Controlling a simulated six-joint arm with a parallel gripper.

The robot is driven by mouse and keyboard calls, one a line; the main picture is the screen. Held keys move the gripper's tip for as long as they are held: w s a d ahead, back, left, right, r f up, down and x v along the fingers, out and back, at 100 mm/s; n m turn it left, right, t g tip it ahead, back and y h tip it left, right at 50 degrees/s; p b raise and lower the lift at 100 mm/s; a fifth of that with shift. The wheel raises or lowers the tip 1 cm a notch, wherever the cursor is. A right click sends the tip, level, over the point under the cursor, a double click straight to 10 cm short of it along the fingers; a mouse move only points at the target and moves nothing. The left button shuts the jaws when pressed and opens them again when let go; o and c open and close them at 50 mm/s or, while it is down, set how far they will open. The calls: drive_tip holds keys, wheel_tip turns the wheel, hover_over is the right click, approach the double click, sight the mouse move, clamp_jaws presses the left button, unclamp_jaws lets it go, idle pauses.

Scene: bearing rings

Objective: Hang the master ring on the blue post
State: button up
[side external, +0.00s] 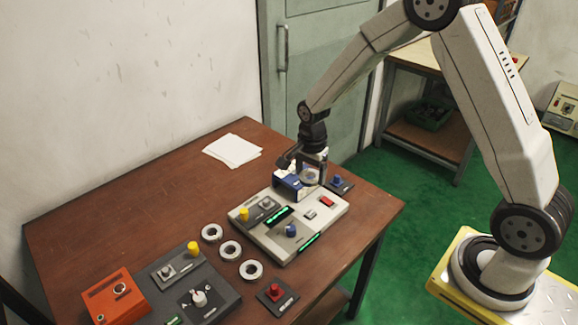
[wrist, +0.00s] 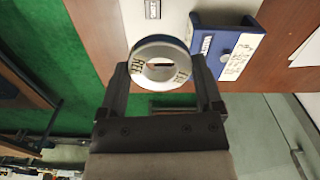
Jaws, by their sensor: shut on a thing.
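My gripper (side external: 312,170) is shut on the pale master ring (wrist: 160,46), which has dark lettering on its face. The wrist view shows one finger on each side of the ring. In the side view the ring (side external: 309,178) is held above the back of the grey panel unit, in front of a blue-and-white box. A blue post (side external: 337,180) stands on a small dark plate just right of the gripper, apart from the ring. Another blue peg or knob (side external: 291,230) is on the grey panel unit (side external: 268,238). Both are bare.
Three pale rings (side external: 231,250) lie in a row on the brown table. A red post (side external: 276,290) on a dark plate, a dark panel (side external: 205,290) and an orange box (side external: 116,296) are at the front. The blue box (wrist: 226,48) is close to the ring. Papers (side external: 232,150) lie behind.

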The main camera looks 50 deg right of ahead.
drive_tip(key=w+d+f+m, duration=0.2)
drive_tip(key=w+d+f, duration=0.1)
drive_tip(key=d, duration=0.6)
drive_tip(key=m, duration=0.2)
hover_over(337, 176)
wheel_tip(337, 176, down, 4)
drive_tip(key=shift+d+r, duration=0.1)
drive_tip(key=shift+r, duration=0.1)
drive_tip(key=shift+f, duration=0.15)
drive_tip(key=shift+f, duration=1.85)
drive_tip(key=shift+f, duration=1.75)
idle(0.6)
drive_tip(key=o, duration=1.3)
drive_tip(key=shift+c, duration=0.2)
drive_tip(key=shift+r, duration=0.1)
